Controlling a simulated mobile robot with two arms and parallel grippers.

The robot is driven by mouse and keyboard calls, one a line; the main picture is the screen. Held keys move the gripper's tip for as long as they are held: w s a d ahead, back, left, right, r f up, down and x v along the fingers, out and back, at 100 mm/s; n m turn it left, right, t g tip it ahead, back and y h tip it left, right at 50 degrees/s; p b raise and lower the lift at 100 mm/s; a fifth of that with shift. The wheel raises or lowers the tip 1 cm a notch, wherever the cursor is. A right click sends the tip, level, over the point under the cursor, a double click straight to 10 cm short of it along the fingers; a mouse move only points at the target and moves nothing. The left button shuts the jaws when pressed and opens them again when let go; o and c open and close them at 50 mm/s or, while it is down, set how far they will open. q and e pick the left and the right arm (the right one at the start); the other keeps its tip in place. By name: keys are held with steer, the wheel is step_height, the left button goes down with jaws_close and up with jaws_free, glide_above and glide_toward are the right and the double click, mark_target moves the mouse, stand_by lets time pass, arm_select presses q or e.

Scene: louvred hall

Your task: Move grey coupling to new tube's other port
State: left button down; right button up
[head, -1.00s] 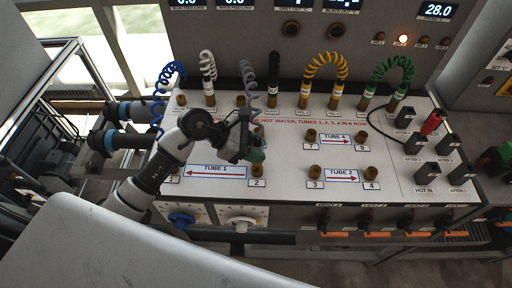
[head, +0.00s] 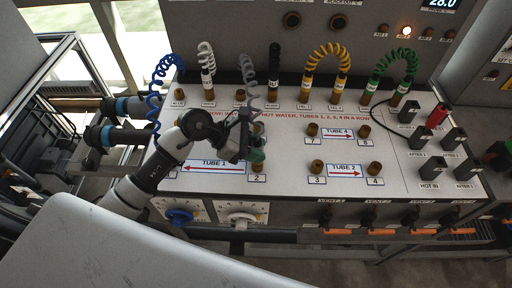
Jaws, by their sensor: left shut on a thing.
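The grey coiled hose (head: 248,73) hangs from above down to my left gripper (head: 254,158). The gripper is shut on the grey coupling at the hose's lower end, above the panel by port 2. The fingers and wrist hide most of the coupling, and I cannot tell whether it touches the port. The Tube 1 label (head: 211,166) lies left of the gripper. Tube 2 (head: 344,170) has brass ports 3 (head: 317,167) and 4 (head: 374,168), both bare. Tube 4 (head: 338,132) has bare ports 7 (head: 312,130) and 8 (head: 363,131). My right gripper is not in view.
White (head: 207,67), black (head: 273,85), yellow (head: 327,62) and green (head: 391,65) hoses stand along the back row. The blue hose (head: 163,75) hangs at the left. A red plug (head: 438,115) and several black blocks fill the right side. Valve knobs line the front.

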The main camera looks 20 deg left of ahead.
arm_select(q)
steer(key=c, duration=0.7)
jaws_free()
steer(key=shift+r, duration=0.1)
steer(key=a+r+p, duration=0.1)
steer(key=r, duration=0.1)
steer(key=a+r+p, duration=0.1)
steer(key=r, duration=0.1)
steer(key=s+a+r+p, duration=0.1)
steer(key=r, duration=0.1)
